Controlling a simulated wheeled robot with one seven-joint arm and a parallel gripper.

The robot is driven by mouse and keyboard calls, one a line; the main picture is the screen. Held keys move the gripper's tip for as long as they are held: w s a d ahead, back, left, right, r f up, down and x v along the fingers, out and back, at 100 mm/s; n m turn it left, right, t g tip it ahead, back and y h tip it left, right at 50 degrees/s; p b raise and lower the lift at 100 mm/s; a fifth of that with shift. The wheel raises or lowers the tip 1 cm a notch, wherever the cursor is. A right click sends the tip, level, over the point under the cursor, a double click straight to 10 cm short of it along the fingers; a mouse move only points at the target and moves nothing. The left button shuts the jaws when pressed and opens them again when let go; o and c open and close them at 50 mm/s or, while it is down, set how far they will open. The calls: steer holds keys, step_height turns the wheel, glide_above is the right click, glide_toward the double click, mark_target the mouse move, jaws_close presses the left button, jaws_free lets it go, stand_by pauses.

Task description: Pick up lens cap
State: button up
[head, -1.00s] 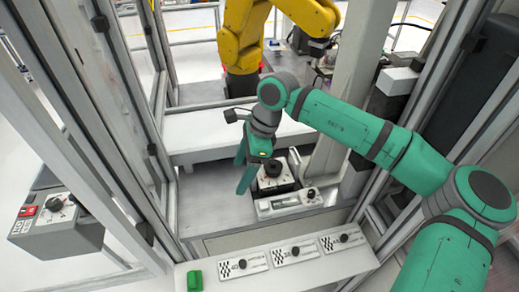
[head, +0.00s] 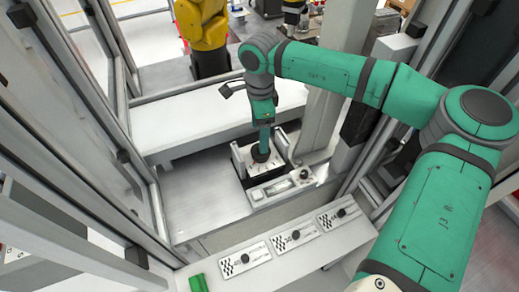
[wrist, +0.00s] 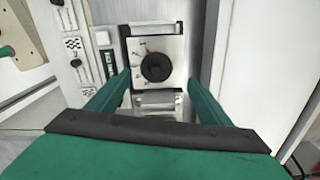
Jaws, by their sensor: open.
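A round black piece (wrist: 155,67), which I take to be the lens cap, sits on a square pale plate with dial-like marks (wrist: 143,47). The black piece also shows in the head view (head: 261,156), partly hidden by a finger. My gripper (wrist: 158,80) is open and empty, pointing down at the plate. In the wrist view its two green fingers stand apart, left and right of the black piece, with visible gaps to it. In the head view my gripper (head: 264,140) is just above the black piece; whether the tips are level with it I cannot tell.
A small panel with a display (head: 279,187) adjoins the plate. In front is a white ledge with checkered knob panels (head: 294,238) and a green block (head: 198,283). Metal frame posts (head: 125,130) stand on the left. A yellow robot arm (head: 205,35) is behind. Bare floor lies left of the plate.

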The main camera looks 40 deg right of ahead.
mark_target(255, 150)
steer(key=f, duration=0.4)
steer(key=shift+s+a+f, duration=0.15)
steer(key=shift+s+f, duration=0.2)
steer(key=shift+f, duration=0.35)
steer(key=c, duration=1.1)
